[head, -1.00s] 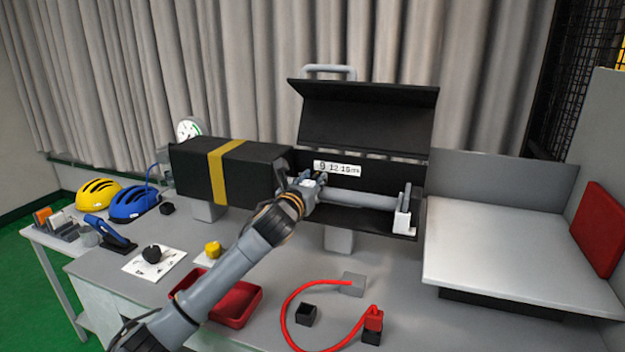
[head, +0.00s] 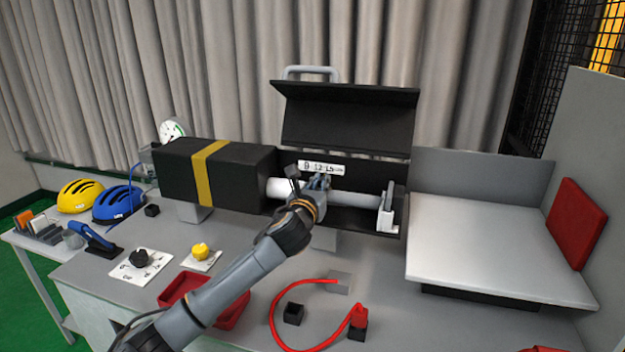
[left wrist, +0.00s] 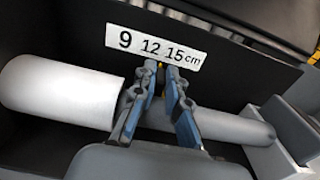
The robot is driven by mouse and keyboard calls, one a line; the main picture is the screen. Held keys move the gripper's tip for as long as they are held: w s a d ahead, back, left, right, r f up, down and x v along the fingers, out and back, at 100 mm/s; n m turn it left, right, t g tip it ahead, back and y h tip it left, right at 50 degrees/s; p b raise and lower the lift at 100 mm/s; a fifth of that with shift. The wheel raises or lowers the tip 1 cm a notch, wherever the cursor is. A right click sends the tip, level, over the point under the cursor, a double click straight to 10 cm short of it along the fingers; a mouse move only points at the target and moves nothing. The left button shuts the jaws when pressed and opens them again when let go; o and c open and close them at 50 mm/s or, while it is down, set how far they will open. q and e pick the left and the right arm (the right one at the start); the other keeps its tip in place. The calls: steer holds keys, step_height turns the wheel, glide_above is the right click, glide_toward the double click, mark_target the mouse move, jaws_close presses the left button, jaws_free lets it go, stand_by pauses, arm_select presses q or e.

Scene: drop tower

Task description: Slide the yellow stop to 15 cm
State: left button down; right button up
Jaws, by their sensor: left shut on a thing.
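The yellow stop (left wrist: 161,65) shows only as a small yellow bit between my left fingertips in the left wrist view. The rest of it is hidden by the fingers. My left gripper (head: 319,181) is shut on it inside the open black housing (head: 388,168). It also shows in the left wrist view (left wrist: 160,68), with its tips just below the scale label (left wrist: 155,47) marked 9, 12 and 15 cm. The tips sit between the 12 and the 15. The label also shows in the head view (head: 321,168). My right gripper is not in view.
A white cylinder (left wrist: 60,92) and a grey rod (left wrist: 235,128) lie along the housing, below the label. The raised black lid (head: 348,118) stands above. A grey platform (head: 495,248) is at the right. A red tray (head: 235,312) and a red cable (head: 273,315) lie in front.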

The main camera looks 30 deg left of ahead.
arm_select(q)
steer(key=shift+d, duration=0.15)
steer(key=c, duration=1.6)
jaws_free()
steer(key=shift+o, duration=1.2)
steer(key=shift+w+d, duration=0.1)
steer(key=shift+d, duration=0.1)
steer(key=shift+s+a, duration=0.1)
steer(key=shift+s, duration=0.4)
steer(key=v, duration=1.1)
steer(key=shift+f, duration=0.15)
